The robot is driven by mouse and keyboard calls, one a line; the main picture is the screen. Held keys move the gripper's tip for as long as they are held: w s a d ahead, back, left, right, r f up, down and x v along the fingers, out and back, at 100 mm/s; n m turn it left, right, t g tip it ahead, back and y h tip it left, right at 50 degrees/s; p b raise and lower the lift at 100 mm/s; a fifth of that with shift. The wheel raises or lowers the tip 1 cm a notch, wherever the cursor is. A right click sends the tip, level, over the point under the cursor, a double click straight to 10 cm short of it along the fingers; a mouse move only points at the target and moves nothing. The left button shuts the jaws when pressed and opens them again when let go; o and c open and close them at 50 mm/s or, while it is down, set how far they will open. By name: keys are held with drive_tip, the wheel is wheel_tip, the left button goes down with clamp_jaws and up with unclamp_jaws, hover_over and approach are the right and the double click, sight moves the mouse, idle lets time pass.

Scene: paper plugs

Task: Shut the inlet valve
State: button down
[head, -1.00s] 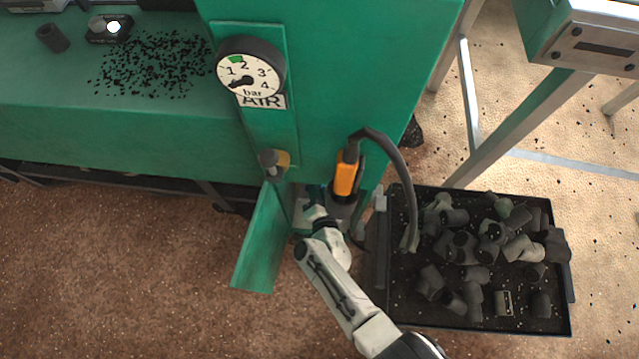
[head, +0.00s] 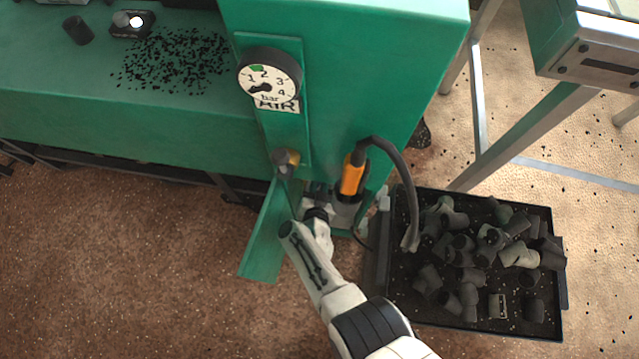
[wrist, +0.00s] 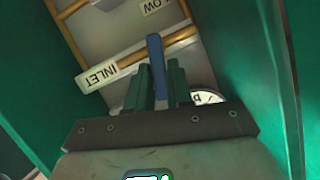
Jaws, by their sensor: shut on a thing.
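In the wrist view a blue lever (wrist: 155,50) stands between the two green fingers of my gripper (wrist: 158,88), which is shut on it. The lever lies across a copper-coloured pipe (wrist: 182,36). A white label reading INLET (wrist: 103,75) is beside it on the left. In the head view my gripper is mostly hidden in the open bay low on the green machine (head: 345,75), behind my wrist.
An open green door (head: 265,240) hangs left of my arm; green walls flank the gripper. An orange-handled tool (head: 352,174) with a dark hose is close on the right. A black tray (head: 385,270) holds several dark fittings. An AIR gauge (head: 270,76) is above, its needle low.

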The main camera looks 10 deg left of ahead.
drive_tip(key=shift+a+n+h+b, duration=0.5)
drive_tip(key=shift+n+h, duration=0.2)
drive_tip(key=shift+n, duration=0.4)
idle(0.7)
drive_tip(key=c, duration=1.1)
unclamp_jaws()
drive_tip(key=shift+r, duration=0.1)
drive_tip(key=p+v, duration=0.7)
drive_tip(key=v, duration=0.3)
drive_tip(key=shift+s, duration=0.3)
drive_tip(key=shift+r, duration=0.1)
